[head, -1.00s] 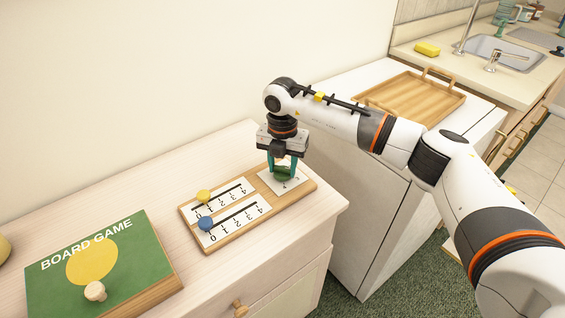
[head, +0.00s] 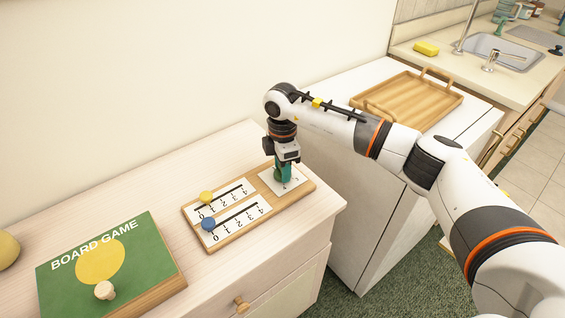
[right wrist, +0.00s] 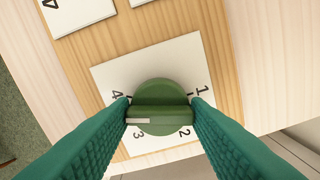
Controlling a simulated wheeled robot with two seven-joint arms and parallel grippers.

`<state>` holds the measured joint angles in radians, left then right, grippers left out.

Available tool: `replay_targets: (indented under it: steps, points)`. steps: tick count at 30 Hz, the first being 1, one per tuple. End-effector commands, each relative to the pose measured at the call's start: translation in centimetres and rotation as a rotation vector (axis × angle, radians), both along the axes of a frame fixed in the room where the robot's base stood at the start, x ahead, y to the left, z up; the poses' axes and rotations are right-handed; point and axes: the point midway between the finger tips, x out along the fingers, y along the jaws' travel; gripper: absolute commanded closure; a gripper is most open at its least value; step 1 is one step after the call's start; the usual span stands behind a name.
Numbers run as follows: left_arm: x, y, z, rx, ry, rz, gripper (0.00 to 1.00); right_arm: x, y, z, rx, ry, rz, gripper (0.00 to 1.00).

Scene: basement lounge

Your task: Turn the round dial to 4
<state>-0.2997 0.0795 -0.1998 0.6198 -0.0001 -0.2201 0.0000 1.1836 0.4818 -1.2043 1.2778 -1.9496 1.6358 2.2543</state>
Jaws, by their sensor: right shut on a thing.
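The round dial (right wrist: 160,92) is green, with a raised grip bar across it. It sits on a white card (right wrist: 112,75) marked 1 to 4 at the right end of a wooden board (head: 215,240). My right gripper (right wrist: 160,110) is shut on the dial's grip bar from above, one green finger at each end. A white mark (right wrist: 131,120) on the bar's left end points between 3 and 4 in the right wrist view. In the head view my right gripper (head: 283,177) largely hides the dial. My left gripper is out of view.
The board also carries a yellow slider knob (head: 206,197) and a blue slider knob (head: 208,224) on numbered scales. A green board game box (head: 135,235) lies to the left. A wooden tray (head: 405,100) rests on the white cabinet behind my right arm.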

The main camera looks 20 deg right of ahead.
Motion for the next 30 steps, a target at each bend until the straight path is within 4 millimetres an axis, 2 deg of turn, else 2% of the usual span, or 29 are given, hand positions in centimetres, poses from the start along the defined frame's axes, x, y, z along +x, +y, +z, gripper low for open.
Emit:
replay_targets:
  steps: [12, 29, 30]
  points:
    - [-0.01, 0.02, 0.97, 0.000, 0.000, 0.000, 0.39, 0.11, -0.04, 0.17, 0.001, -0.004, -0.199, 0.80]
    - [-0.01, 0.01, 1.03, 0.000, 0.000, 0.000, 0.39, 0.11, -0.04, 0.11, 0.001, -0.003, -0.230, 0.80]
    - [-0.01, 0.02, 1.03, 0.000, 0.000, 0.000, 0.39, 0.11, -0.04, 0.11, 0.001, -0.003, -0.230, 0.54]
